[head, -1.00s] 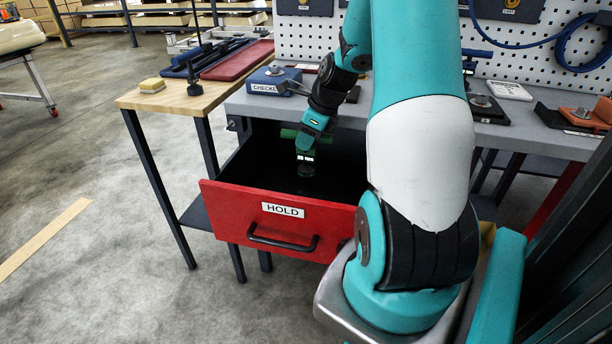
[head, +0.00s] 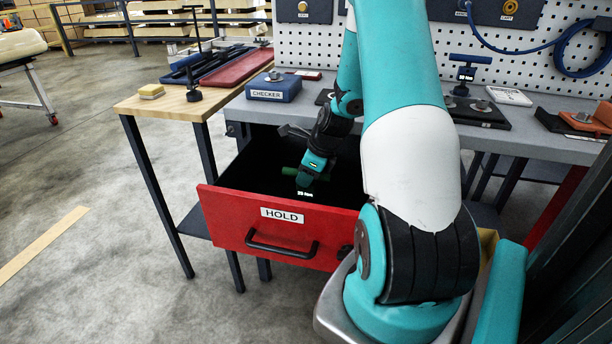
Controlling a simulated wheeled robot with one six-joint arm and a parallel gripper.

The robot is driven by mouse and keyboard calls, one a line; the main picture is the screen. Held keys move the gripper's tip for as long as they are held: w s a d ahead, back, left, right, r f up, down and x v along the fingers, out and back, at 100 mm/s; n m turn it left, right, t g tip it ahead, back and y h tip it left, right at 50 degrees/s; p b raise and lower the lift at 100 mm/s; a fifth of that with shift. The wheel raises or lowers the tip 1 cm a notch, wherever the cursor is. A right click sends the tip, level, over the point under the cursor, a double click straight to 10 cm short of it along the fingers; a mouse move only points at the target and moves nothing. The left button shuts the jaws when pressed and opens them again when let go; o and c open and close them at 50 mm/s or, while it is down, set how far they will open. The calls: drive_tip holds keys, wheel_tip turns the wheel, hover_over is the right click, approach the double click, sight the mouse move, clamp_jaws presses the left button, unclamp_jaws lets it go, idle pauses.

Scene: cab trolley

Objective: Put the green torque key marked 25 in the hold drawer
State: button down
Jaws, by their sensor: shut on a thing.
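The red drawer marked HOLD (head: 225,216) is pulled open below the grey bench, and its inside is dark. My gripper (head: 309,178) points down inside the drawer opening, behind the red front. It is shut on the green torque key (head: 290,171), whose green cross handle shows at both sides of the fingers.
A blue CHECKER box (head: 274,89) stands on the bench's left end. A wooden side table (head: 140,104) with trays adjoins at the left.

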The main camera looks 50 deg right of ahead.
drive_tip(key=c, duration=0.9)
unclamp_jaws()
drive_tip(key=shift+f, duration=0.1)
drive_tip(key=shift+c, duration=0.2)
drive_tip(key=p+v, duration=0.2)
drive_tip(key=v, duration=1)
drive_tip(key=shift+s+d, duration=0.1)
drive_tip(key=w+a+r+n+g+y, duration=0.15)
drive_tip(key=a+r+n, duration=0.25)
drive_tip(key=a+n, duration=0.55)
drive_tip(key=w+a+r+n, duration=0.25)
drive_tip(key=a+n, duration=0.45)
drive_tip(key=a, duration=0.5)
drive_tip(key=s+a+r+n+g, duration=0.1)
drive_tip(key=s+a+r+n, duration=0.1)
drive_tip(key=s+a+n, duration=0.5)
drive_tip(key=s+a+r+n+g+y, duration=0.1)
drive_tip(key=s+a+r+n, duration=0.2)
drive_tip(key=s+a+n, duration=0.5)
drive_tip(key=a+n, duration=0.3)
drive_tip(key=n, duration=0.4)
drive_tip(key=shift+s+a, duration=0.15)
drive_tip(key=shift+a, duration=0.25)
drive_tip(key=shift+r+g, duration=0.1)
drive_tip(key=shift+g, duration=0.15)
